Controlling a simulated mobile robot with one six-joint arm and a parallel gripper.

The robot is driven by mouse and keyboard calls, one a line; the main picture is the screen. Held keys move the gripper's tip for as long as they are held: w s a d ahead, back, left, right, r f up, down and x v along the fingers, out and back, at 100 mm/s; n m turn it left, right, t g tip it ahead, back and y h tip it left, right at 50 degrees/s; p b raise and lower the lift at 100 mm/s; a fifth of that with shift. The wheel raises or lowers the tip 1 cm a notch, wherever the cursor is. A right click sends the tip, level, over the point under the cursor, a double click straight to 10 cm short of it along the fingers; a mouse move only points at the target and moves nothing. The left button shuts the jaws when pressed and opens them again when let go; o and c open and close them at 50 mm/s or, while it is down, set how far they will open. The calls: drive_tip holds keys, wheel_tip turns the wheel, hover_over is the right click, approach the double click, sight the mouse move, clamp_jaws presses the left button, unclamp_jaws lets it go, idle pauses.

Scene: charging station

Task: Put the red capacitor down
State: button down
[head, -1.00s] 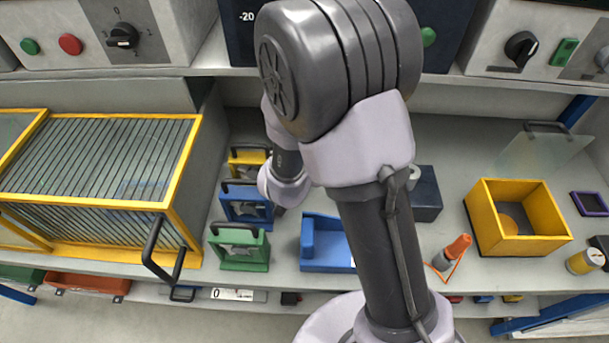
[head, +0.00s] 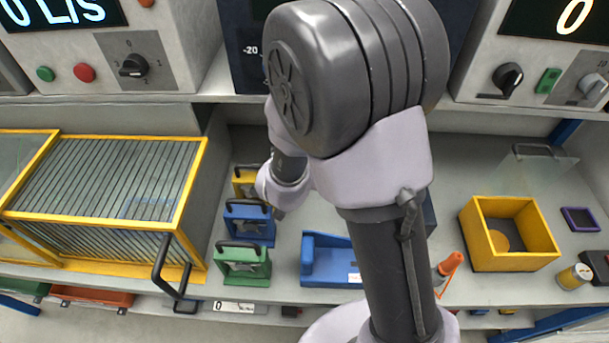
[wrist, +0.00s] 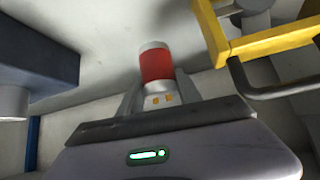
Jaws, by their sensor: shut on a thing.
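In the wrist view a red capacitor (wrist: 155,66) with pale ends stands out from between the fingers of my gripper (wrist: 156,98). The gripper is shut on its near end, where small orange marks show. A pale grey surface lies behind the capacitor; I cannot tell whether they touch. In the head view my arm hides the gripper and the capacitor.
In the head view a yellow-framed cage (head: 100,185) stands left. Yellow, blue and green handled frames (head: 242,266) stand beside it. A blue holder (head: 330,262) lies mid-shelf. A yellow box (head: 515,260), an orange-tipped cone (head: 450,264) and a yellow can (head: 574,277) are right.

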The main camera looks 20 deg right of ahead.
wheel_tip(320, 180, up, 4)
drive_tip(key=shift+p, duration=0.8)
drive_tip(key=shift+w+r+n+t+y, duration=0.3)
drive_tip(key=shift+w+n+y, duration=0.1)
drive_tip(key=shift+w+n, duration=0.1)
drive_tip(key=shift+w+r+n+t+y, duration=0.3)
drive_tip(key=shift+n+y, duration=0.2)
drive_tip(key=shift+n, duration=0.1)
drive_tip(key=shift+r+n+y, duration=0.1)
drive_tip(key=shift+n+y, duration=0.3)
drive_tip(key=shift+n, duration=0.1)
drive_tip(key=shift+s+n+y, duration=0.45)
drive_tip(key=shift+n+y, duration=0.05)
drive_tip(key=shift+n, duration=0.6)
drive_tip(key=s, duration=0.1)
drive_tip(key=s+r, duration=0.1)
drive_tip(key=s, duration=0.1)
drive_tip(key=s+r, duration=0.1)
drive_tip(key=shift+s+a, duration=0.15)
drive_tip(key=shift+s, duration=0.05)
